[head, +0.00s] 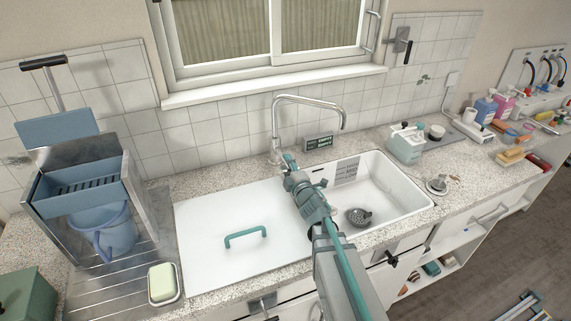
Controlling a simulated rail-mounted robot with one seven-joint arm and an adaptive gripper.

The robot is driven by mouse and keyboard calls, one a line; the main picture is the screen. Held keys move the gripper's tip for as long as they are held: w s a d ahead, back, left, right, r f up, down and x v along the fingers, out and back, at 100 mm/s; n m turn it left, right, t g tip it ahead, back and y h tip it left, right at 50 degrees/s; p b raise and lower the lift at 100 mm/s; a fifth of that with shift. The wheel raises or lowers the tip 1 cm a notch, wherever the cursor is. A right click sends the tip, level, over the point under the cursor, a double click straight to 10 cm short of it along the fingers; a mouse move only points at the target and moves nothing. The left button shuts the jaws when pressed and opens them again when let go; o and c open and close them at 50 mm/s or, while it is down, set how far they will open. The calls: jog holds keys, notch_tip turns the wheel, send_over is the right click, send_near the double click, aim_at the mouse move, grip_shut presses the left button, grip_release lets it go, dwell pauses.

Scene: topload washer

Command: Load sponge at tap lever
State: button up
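The chrome tap (277,125) stands behind the sink, its tall spout reaching right over the basin (395,190). My gripper (288,160) is at the foot of the tap, beside or touching it. Its fingers are small here, and I cannot tell whether they are open or hold anything. The tap lever cannot be made out; my gripper may cover it. A pale cream-green block (163,281), a sponge or soap, lies in a dish on the left drainer. Several small coloured blocks, perhaps sponges, lie on the right counter, among them an orange-tan one (512,155).
A white cover with a teal handle (245,236) lies over the left of the sink. A blue bucket (105,232) stands under a blue tray unit at left. A soap dispenser (407,143) and small label box (318,143) stand behind the basin. Bottles (485,108) stand at right.

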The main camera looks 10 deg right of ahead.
jog(key=shift+w+a, duration=0.15)
jog(key=shift+w, duration=0.55)
grip_shut()
